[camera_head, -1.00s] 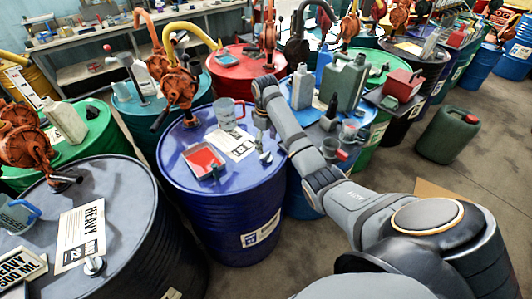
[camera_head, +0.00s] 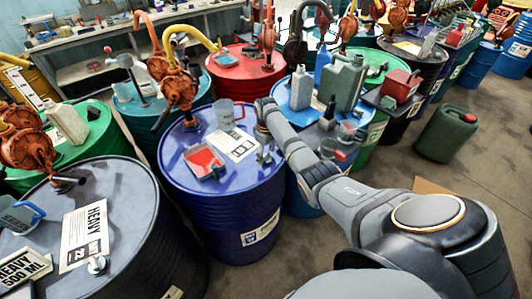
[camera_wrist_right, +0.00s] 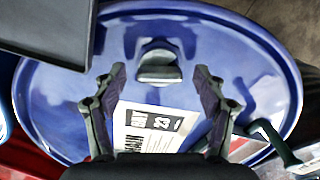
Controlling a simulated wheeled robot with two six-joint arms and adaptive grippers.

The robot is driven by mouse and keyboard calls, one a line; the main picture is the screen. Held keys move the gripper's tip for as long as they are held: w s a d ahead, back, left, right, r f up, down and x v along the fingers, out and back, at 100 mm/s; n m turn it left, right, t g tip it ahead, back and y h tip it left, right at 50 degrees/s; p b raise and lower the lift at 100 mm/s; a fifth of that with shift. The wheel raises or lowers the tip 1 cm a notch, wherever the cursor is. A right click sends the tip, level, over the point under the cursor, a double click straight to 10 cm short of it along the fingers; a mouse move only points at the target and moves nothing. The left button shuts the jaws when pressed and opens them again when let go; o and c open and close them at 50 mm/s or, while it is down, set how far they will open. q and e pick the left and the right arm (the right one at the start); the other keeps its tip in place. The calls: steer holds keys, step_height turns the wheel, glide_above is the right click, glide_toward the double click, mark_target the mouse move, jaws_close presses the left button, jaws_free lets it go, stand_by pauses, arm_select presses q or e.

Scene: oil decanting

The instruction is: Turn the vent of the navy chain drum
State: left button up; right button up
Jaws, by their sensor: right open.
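The navy chain drum (camera_head: 222,215) stands upright in the middle of the head view. Its vent (camera_head: 264,157), a small grey knob, is on the lid near the right edge. In the right wrist view the vent (camera_wrist_right: 159,66) shows as a metal cap with a raised grip. My right gripper (camera_head: 263,145) is just above the vent, pointing down. In the wrist view its fingers (camera_wrist_right: 160,76) are open, one on each side of the vent, with visible gaps. Whether the fingertips are down at the vent's height I cannot tell. My left gripper is not in view.
On the same lid are a red-filled tray (camera_head: 204,162), a label sheet (camera_head: 236,143), a clear jug (camera_head: 226,114) and a rusty pump (camera_head: 180,90). A dark drum (camera_head: 130,220) stands at the left. A blue drum (camera_head: 303,198) crowded with containers stands at the right.

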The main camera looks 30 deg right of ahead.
steer(key=shift+c, duration=0.3)
steer(key=c, duration=1.1)
steer(key=m+p, duration=0.2)
steer(key=shift+r+m, duration=0.15)
steer(key=shift+m, duration=0.25)
steer(key=m+p, duration=0.2)
steer(key=m, duration=0.2)
steer(key=shift+a+p, duration=0.1)
steer(key=shift+p, duration=0.25)
steer(key=m+p, duration=0.1)
steer(key=m, duration=0.4)
steer(key=shift+m+p, duration=0.3)
steer(key=shift+m, duration=0.1)
steer(key=shift+w+m+p, duration=0.15)
steer(key=shift+m+p, duration=0.25)
steer(key=shift+m, duration=2.2)
